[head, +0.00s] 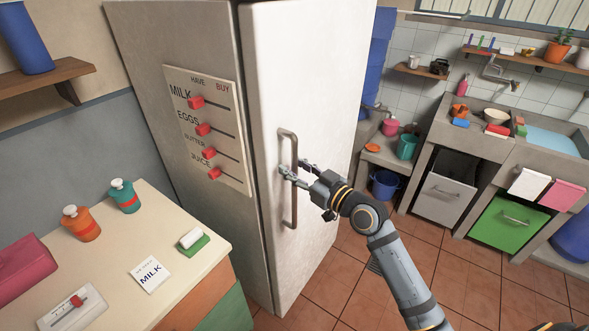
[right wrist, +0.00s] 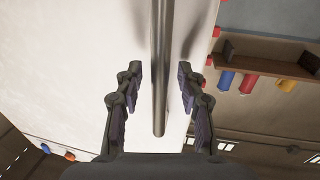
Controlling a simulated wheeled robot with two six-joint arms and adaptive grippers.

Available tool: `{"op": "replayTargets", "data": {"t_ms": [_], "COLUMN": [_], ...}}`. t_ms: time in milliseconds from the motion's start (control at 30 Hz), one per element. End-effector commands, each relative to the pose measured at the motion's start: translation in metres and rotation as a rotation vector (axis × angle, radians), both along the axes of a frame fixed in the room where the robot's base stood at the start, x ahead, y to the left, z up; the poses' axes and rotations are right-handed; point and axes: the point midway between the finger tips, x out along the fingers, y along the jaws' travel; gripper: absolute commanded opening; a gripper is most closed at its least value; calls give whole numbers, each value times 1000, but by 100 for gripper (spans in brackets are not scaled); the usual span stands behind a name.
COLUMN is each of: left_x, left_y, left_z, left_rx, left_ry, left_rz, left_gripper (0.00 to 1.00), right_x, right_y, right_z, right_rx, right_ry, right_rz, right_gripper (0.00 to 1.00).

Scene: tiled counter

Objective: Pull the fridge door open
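The fridge door (head: 313,80) is a tall pale panel and looks shut against the fridge body (head: 188,40). Its long vertical bar handle (head: 289,205) is brown-grey metal near the door's left edge. My right gripper (head: 297,168) is at the handle's middle height, its fingers spread. In the right wrist view, the handle (right wrist: 160,70) runs between the two open fingers of the gripper (right wrist: 157,80), with a gap on each side. The fingers do not close on it. My left gripper does not show in the head view.
A counter (head: 120,250) with bottles, a milk card (head: 150,273) and a sponge stands left of the fridge. A shopping board (head: 205,125) is on the fridge's side. Tiled floor (head: 420,250) is open right of the door, before the sink units (head: 505,130).

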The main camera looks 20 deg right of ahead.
Motion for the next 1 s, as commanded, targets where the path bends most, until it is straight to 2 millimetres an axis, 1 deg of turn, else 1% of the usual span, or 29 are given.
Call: {"op": "replayTargets", "data": {"t_ms": [267, 300, 500, 567, 600, 1000], "left_x": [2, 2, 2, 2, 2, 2], "left_y": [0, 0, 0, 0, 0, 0], "left_z": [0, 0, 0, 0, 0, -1], "left_rx": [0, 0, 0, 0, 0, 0], "left_ry": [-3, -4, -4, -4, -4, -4], "left_rz": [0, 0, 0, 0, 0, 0], "left_gripper": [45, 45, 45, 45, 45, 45], "right_x": [2, 2, 2, 2, 2, 2], "right_y": [1, 1, 1, 1, 1, 1], "right_z": [0, 0, 0, 0, 0, -1], "right_rx": [0, 0, 0, 0, 0, 0], "right_ry": [0, 0, 0, 0, 0, 1], "right_rz": [0, 0, 0, 0, 0, 2], "right_gripper": [39, 37, 10, 2, 0, 0]}}
